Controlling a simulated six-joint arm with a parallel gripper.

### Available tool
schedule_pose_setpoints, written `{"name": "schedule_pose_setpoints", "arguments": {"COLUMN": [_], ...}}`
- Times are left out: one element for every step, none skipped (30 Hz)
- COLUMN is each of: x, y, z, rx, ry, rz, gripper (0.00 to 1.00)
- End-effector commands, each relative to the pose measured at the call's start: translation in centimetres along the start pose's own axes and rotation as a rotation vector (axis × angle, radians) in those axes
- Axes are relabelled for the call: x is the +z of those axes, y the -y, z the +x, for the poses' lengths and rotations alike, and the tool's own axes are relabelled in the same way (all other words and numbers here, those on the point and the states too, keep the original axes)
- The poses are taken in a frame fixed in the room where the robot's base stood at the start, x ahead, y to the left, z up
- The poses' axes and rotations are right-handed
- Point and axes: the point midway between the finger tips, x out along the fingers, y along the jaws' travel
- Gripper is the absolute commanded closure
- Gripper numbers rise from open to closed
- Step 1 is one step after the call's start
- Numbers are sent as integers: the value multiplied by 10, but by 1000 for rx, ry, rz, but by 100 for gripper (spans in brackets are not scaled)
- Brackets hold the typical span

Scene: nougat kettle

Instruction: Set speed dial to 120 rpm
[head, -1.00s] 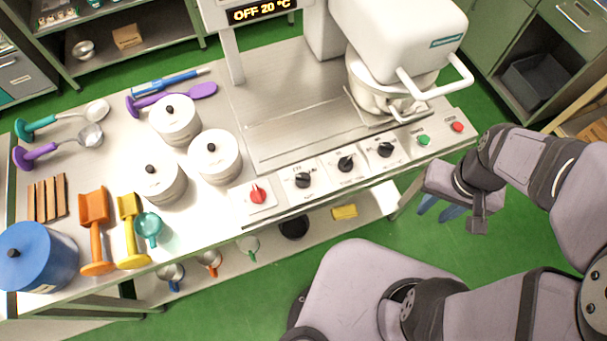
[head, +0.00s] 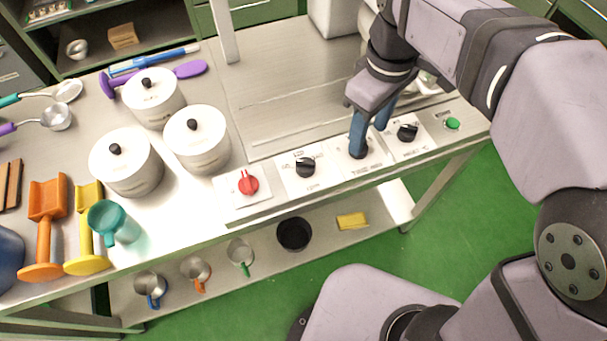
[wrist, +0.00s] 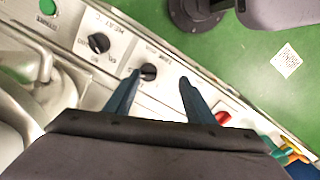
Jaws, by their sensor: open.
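The speed dial (head: 305,167) appears to be the left black knob on the front panel, with a small label below it that seems to read rpm. Its setting is too small to read. My gripper (head: 371,130) is open and empty, pointing down over the middle black knob, labelled as a timer, to the right of the speed dial. In the wrist view this timer knob (wrist: 148,71) shows between the two blue fingertips (wrist: 158,80). The speed dial is not visible there, likely behind a finger. I cannot tell the height of the fingertips above the panel.
A red knob (head: 248,182) is left of the speed dial. A right black knob (head: 407,132) and a green button (head: 453,123) are to the right. White lidded pots (head: 197,139) stand behind left. The shelf below holds small cups and a yellow sponge (head: 352,221).

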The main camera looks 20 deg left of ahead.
Motion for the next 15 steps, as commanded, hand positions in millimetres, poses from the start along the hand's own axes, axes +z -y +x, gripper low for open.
{"name": "schedule_pose_setpoints", "arguments": {"x": [-17, -25, -34, -41, -46, -53, -57, -61, -65, -68, -70, -73, -74, -75, -76], "y": [12, 18, 27, 34, 40, 49, 55, 60, 67, 71, 76, 80, 83, 85, 87], "z": [17, 17, 18, 18, 18, 18, 18, 17, 17, 16, 16, 15, 15, 14, 13], "rx": [2, 2, 2, 2, 2, 2, 1, 2, 2, 2, 1, 1, 1, 0, 1], "ry": [-3, -4, -3, -3, -4, -3, -2, -3, -3, -3, -2, -2, -1, 0, -1], "rz": [-97, -149, -217, -264, -310, -366, -405, -440, -482, -510, -535, -562, -580, -593, -607], "gripper": [51, 51, 51, 51, 51, 51, 51, 51, 51, 51, 51, 51, 51, 51, 51]}}
